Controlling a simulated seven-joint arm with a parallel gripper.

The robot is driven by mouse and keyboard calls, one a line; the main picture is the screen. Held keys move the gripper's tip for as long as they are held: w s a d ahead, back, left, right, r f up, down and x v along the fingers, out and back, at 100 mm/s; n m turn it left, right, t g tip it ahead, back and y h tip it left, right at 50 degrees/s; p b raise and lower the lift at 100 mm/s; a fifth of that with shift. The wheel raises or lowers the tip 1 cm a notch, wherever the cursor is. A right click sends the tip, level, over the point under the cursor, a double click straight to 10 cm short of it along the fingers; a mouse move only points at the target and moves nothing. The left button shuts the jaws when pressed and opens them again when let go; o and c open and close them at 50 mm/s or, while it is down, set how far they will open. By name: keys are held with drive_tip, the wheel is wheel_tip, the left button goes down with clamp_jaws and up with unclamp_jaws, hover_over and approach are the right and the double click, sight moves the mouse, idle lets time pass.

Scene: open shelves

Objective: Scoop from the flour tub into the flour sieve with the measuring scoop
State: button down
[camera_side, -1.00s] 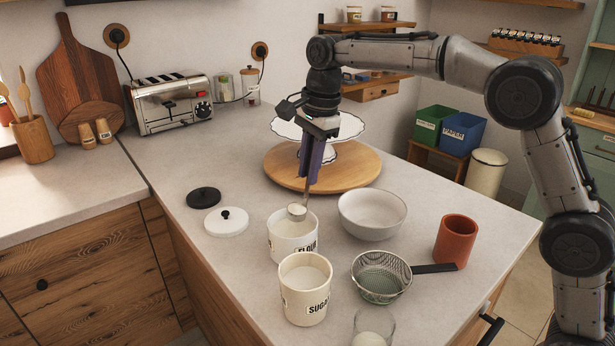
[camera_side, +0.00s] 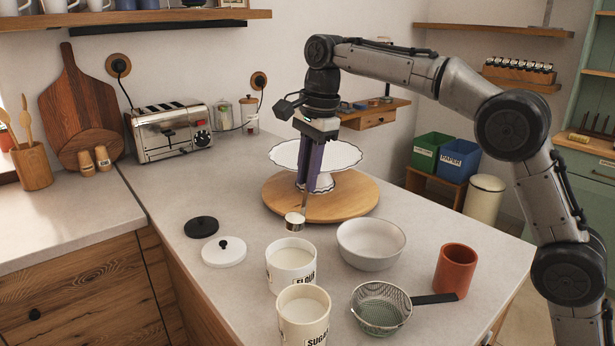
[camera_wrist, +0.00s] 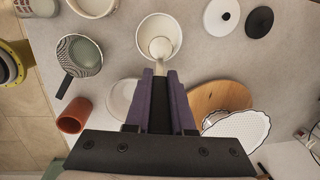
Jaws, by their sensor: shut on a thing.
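My gripper (camera_side: 310,186) is shut on the handle of the measuring scoop (camera_side: 294,223), a small metal cup with white flour in it. The scoop hangs roughly level, clear above the flour tub (camera_side: 291,272), a white open tub labelled FLOUR. In the wrist view the scoop (camera_wrist: 161,48) shows over the mouth of the flour tub (camera_wrist: 142,30), below my gripper (camera_wrist: 161,73).
The sugar tub (camera_side: 303,322) stands in front of the flour tub. A white bowl (camera_side: 371,250) and a terracotta cup (camera_side: 455,272) stand to the right. Black and white lids (camera_side: 223,254) lie left. A cake stand (camera_side: 345,154) on a round board (camera_side: 350,205) is behind.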

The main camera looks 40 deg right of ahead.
drive_tip(key=shift+f, duration=0.25)
drive_tip(key=s+d+f+g, duration=0.1)
drive_tip(key=s+d, duration=0.1)
drive_tip(key=s, duration=0.7)
drive_tip(key=s+d, duration=0.3)
drive_tip(key=s, duration=0.6)
drive_tip(key=a+f+h, duration=0.9)
drive_tip(key=a+h, duration=0.3)
drive_tip(key=h, duration=0.4)
drive_tip(key=shift+w+f+g, duration=0.15)
drive_tip(key=shift+g, duration=0.15)
drive_tip(key=shift+a+f+h, duration=0.1)
drive_tip(key=shift+f+h, duration=0.1)
drive_tip(key=shift+h, duration=0.2)
